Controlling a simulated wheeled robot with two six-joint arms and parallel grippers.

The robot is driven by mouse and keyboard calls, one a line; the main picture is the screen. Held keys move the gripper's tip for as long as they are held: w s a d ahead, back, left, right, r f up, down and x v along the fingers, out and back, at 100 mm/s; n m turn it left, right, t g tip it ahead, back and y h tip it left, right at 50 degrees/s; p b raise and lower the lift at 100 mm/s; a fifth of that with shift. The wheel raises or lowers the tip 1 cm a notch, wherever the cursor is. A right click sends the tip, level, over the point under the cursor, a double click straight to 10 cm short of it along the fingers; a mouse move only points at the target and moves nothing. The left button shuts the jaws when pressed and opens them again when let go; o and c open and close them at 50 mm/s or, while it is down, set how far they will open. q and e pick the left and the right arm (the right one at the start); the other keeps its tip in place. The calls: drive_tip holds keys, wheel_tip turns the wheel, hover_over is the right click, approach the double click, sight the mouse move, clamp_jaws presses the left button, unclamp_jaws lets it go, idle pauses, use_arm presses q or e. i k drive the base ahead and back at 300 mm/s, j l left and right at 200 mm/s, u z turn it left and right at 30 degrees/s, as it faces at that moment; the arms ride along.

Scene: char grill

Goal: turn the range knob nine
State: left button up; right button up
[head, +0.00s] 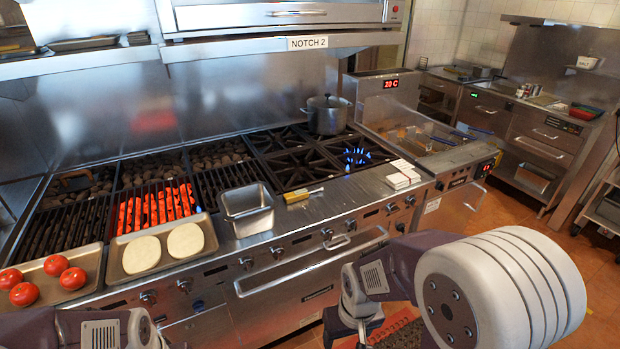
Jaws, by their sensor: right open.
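A row of several range knobs runs along the steel front panel of the range. They include a left knob (148,297), a middle knob (278,252) and a right knob (410,200). I see no readable numbers, so I cannot tell which is knob nine. My right gripper (350,326) is open, low in front of the range, below and apart from the knobs. Its fingers are partly cut off by the bottom edge. My left arm shows at the lower left, but its gripper is out of view.
One burner (356,156) has a blue flame, and a grill section (154,208) glows red. A pot (326,115) stands on a back burner. A tray of patties (118,274), a tomato tray (92,258) and a steel pan (246,206) sit near the front. The oven handle (300,262) sticks out below the knobs.

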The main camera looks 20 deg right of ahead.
sight(391, 208)
drive_tip(key=z, duration=1.25)
